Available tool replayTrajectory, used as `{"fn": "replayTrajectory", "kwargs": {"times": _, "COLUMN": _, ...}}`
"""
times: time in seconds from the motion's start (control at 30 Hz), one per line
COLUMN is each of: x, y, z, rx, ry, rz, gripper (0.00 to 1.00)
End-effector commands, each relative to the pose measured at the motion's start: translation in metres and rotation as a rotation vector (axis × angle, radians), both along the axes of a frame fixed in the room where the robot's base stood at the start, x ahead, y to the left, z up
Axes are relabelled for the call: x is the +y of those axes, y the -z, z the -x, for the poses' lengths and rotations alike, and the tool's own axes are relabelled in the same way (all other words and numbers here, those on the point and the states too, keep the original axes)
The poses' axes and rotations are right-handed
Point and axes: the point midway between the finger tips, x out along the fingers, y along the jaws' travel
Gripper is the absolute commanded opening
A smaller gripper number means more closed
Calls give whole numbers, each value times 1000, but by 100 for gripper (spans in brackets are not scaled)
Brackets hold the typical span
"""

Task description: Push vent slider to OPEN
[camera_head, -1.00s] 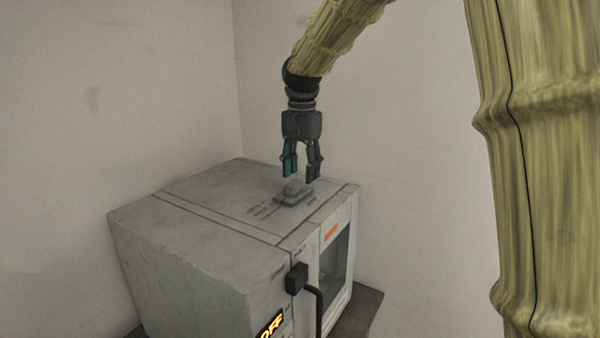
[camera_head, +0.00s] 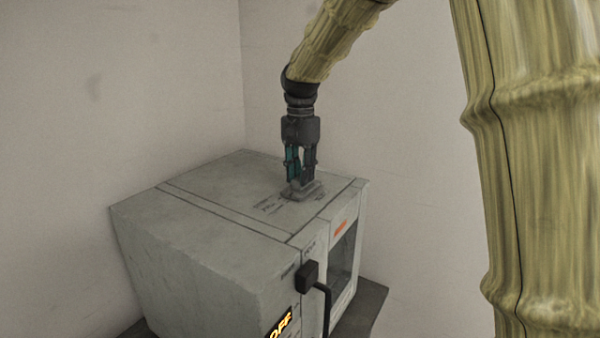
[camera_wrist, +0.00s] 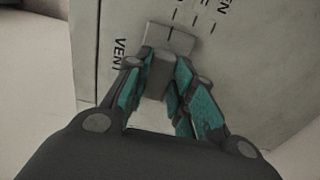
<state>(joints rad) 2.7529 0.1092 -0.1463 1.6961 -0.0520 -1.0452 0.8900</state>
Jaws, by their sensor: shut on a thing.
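The vent slider (camera_head: 303,191) is a grey raised knob on a flat plate, on top of the light grey box (camera_head: 210,238). In the wrist view the slider knob (camera_wrist: 161,72) sits between my fingers, with its flat plate (camera_wrist: 172,40) reaching up past it. My gripper (camera_head: 299,180) points straight down and is shut on the knob; it also shows in the wrist view (camera_wrist: 163,80). "VENT" is printed left of the slider, and a label ending in "N", partly cut off, stands at the top beside dark tick marks.
A black handle (camera_head: 308,276) sticks out from the box's front corner, near a lit "OFF" display (camera_head: 281,325). The front has a dark window (camera_head: 343,255) and an orange label (camera_head: 340,227). The box stands on a dark surface (camera_head: 372,296). Walls rise behind it.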

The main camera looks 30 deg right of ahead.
Motion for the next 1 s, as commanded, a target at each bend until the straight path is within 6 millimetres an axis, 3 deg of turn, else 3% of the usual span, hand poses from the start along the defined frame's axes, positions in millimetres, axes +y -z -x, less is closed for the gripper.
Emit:
{"fn": "replayTrajectory", "kwargs": {"times": 0.1, "x": -3, "y": 8, "z": -1, "rx": 8, "ry": 2, "rz": 1, "gripper": 0}}
{"fn": "replayTrajectory", "kwargs": {"times": 0.13, "x": -3, "y": 9, "z": -1, "rx": 8, "ry": 2, "rz": 1, "gripper": 29}}
{"fn": "replayTrajectory", "kwargs": {"times": 0.23, "x": -2, "y": 8, "z": -2, "rx": 6, "ry": 1, "rz": 1, "gripper": 46}}
{"fn": "replayTrajectory", "kwargs": {"times": 0.67, "x": 2, "y": -1, "z": -4, "rx": 0, "ry": -3, "rz": 0, "gripper": 46}}
{"fn": "replayTrajectory", "kwargs": {"times": 1.0, "x": -1, "y": -57, "z": -4, "rx": 0, "ry": -2, "rz": 0, "gripper": 46}}
